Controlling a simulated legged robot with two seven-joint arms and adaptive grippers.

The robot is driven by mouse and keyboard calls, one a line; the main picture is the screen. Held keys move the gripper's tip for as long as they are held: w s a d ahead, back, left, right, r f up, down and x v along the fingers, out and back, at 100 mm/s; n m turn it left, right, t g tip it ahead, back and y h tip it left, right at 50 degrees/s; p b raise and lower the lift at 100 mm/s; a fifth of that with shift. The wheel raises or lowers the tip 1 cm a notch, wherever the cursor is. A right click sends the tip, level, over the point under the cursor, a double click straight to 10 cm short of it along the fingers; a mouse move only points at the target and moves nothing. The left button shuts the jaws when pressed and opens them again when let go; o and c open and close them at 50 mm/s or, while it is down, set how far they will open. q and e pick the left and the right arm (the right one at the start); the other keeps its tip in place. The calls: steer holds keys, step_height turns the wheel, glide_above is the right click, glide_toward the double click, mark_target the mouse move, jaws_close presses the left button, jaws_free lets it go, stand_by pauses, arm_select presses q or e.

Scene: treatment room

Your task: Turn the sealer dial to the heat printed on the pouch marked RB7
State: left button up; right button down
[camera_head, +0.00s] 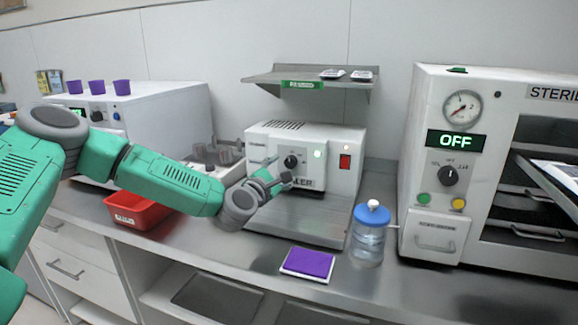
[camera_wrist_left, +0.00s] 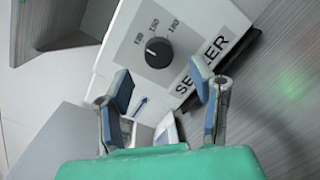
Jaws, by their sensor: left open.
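My left gripper (camera_head: 278,183) is in front of the sealer, just below and left of the dial. In the left wrist view its fingers (camera_wrist_left: 162,85) are open and empty, apart from the dial.
A red bin (camera_head: 137,211) is below my left arm. The steriliser (camera_head: 428,160) reads OFF.

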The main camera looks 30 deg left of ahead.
mark_target(288, 165)
arm_select(q)
steer(key=w, duration=0.1)
steer(key=w+a, duration=0.1)
steer(key=w, duration=0.1)
steer(key=shift+w, duration=0.2)
steer(key=shift+w+d, duration=0.35)
steer(key=shift+d, duration=0.05)
steer(key=shift+d+r, duration=0.15)
steer(key=c, duration=0.9)
steer(key=shift+a, duration=0.35)
steer(key=shift+c, duration=1.2)
